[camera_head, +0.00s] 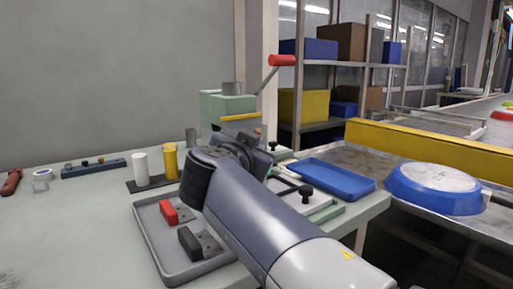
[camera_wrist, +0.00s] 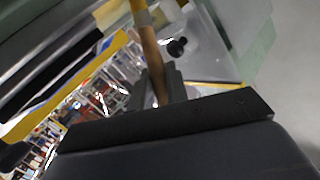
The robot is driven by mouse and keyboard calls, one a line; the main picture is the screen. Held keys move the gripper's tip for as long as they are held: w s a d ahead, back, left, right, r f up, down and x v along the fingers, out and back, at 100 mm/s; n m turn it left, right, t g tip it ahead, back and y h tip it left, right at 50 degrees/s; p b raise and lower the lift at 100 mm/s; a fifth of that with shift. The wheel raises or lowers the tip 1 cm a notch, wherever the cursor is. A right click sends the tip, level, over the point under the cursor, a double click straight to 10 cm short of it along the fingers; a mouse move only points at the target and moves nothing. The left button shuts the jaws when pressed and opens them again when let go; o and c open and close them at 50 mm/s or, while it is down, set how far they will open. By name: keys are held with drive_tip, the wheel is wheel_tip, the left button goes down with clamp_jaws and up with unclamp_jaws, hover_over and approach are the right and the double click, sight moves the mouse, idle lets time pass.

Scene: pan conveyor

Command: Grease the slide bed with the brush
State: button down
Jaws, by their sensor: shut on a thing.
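My gripper (camera_wrist: 160,88) is shut on the wooden handle of a brush (camera_wrist: 150,48) in the wrist view. A pale band (camera_wrist: 142,18) shows on the brush near the top edge; its bristle end is not clear to see. In the head view my own arm hides most of the gripper and the brush. A low pale bed with a green edge (camera_head: 328,213) and black knobs (camera_head: 306,192), likely the slide bed, lies partly behind my arm. In the wrist view a black knob (camera_wrist: 177,47) shows close to the brush. I cannot tell whether the brush touches the bed.
A green machine block (camera_head: 228,105) with a red-handled lever (camera_head: 282,60) stands behind my wrist. A grey tray (camera_head: 165,262) holds red and black blocks. A blue tray (camera_head: 338,180) lies right of the bed. White and yellow cylinders (camera_head: 141,168) stand left. A blue pan (camera_head: 433,190) sits on the conveyor.

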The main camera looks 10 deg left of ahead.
drive_tip(key=shift+s+a, duration=0.6)
drive_tip(key=shift+s, duration=0.05)
drive_tip(key=shift+w+d, duration=1.15)
drive_tip(key=shift+w, duration=0.15)
drive_tip(key=shift+w+d, duration=1.1)
drive_tip(key=shift+w, duration=0.2)
drive_tip(key=shift+r, duration=0.15)
drive_tip(key=shift+r, duration=0.5)
drive_tip(key=shift+s+d, duration=0.85)
drive_tip(key=shift+d, duration=0.1)
